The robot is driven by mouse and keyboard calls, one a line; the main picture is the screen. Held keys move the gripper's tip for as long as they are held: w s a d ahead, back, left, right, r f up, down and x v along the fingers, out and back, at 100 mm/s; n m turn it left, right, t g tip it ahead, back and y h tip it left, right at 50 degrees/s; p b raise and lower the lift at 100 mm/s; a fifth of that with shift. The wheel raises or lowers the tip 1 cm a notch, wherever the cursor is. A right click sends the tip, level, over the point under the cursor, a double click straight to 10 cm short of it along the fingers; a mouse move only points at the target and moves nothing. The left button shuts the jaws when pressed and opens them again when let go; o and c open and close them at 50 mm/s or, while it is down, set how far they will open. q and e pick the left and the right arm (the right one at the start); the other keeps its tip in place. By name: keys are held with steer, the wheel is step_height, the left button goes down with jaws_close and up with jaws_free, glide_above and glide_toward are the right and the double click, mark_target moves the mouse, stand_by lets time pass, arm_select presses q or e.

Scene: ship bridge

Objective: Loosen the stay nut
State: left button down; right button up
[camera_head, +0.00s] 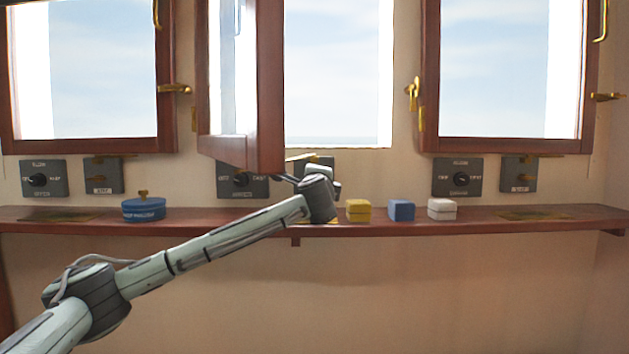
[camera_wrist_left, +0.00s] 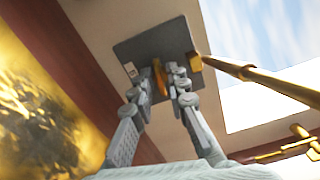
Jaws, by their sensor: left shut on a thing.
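The stay nut (camera_wrist_left: 160,80) is a small orange-brass piece on a dark square plate (camera_wrist_left: 140,48) fixed to the wall. My left gripper (camera_wrist_left: 157,82) is shut on it, one finger on each side. A brass stay rod (camera_wrist_left: 262,84) runs from a small brass block at the plate's right edge toward the window. In the head view the same plate (camera_head: 326,160) shows only in part behind my left wrist, below the middle window. The nut and fingertips are hidden there by my wrist and the open window frame. My right gripper is in neither view.
The middle window sash (camera_head: 270,90) hangs open close to my left wrist. On the wooden ledge (camera_head: 400,226) stand a yellow box (camera_head: 358,211), a blue box (camera_head: 401,210), a white box (camera_head: 442,209) and a round blue tin (camera_head: 144,210). Side windows have similar plates beneath.

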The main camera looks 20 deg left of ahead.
arm_select(q)
steer(key=shift+f, duration=0.1)
steer(key=shift+d+n, duration=0.1)
steer(key=shift+n, duration=1)
steer(key=c, duration=1.5)
jaws_free()
steer(key=shift+s, duration=0.1)
steer(key=v, duration=1.2)
